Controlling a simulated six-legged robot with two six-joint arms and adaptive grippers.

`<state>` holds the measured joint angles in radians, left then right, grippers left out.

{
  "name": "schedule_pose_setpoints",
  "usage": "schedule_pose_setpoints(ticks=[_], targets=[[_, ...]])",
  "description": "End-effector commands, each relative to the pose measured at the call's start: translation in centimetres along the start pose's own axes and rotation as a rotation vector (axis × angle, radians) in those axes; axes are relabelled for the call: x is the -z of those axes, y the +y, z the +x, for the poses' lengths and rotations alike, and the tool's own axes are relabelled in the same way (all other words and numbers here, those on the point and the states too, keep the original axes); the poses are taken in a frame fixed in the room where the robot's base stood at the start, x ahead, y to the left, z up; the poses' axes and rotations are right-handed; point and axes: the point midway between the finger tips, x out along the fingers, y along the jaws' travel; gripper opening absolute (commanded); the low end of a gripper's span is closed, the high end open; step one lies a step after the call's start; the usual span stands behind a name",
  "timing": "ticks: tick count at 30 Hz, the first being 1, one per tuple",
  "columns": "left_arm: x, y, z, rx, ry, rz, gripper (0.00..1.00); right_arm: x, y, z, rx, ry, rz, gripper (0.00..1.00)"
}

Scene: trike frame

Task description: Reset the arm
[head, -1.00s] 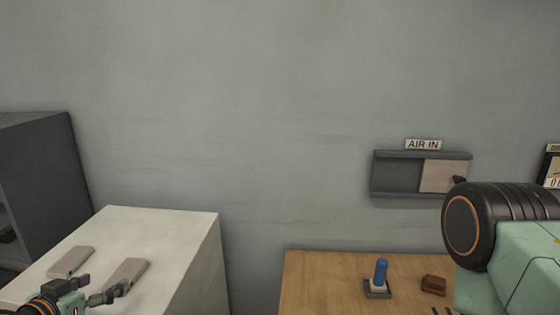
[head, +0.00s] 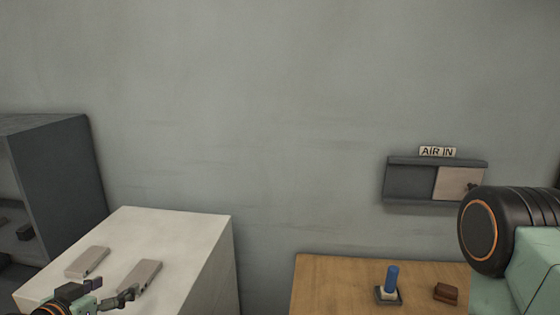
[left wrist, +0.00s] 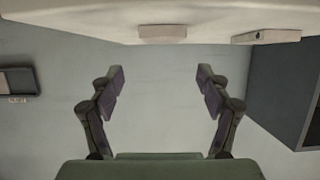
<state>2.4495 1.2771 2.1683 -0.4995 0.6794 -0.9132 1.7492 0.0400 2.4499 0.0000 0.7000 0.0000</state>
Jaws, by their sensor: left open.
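My left gripper (head: 112,291) is at the bottom left of the head view, by the white-topped cabinet (head: 185,235). In the left wrist view its two fingers (left wrist: 160,85) are spread apart with nothing between them. Two flat grey-beige blocks lie on the cabinet top: a left one (head: 88,261) and a right one (head: 140,275). The gripper appears in front of their near ends; I cannot tell its height over the top. A green and black arm link of mine fills the right edge. My right gripper is not in view.
A wooden table (head: 330,280) holds a blue-handled tool in a stand (head: 391,278) and a brown block (head: 446,292). A wall shelf (head: 410,183) sits under an AIR IN sign (head: 437,152). A dark open cabinet (head: 60,170) stands left. The wall between is bare.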

Motion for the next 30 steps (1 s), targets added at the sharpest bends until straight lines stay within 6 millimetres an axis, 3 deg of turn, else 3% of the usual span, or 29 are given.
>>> schedule_pose_setpoints(ticks=[15,30], targets=[[-0.3,0.0,3.8,0.001,0.000,0.005,0.77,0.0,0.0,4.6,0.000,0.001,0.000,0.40],[-0.2,-0.1,8.2,0.002,0.000,0.006,0.77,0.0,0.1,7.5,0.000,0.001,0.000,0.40]])
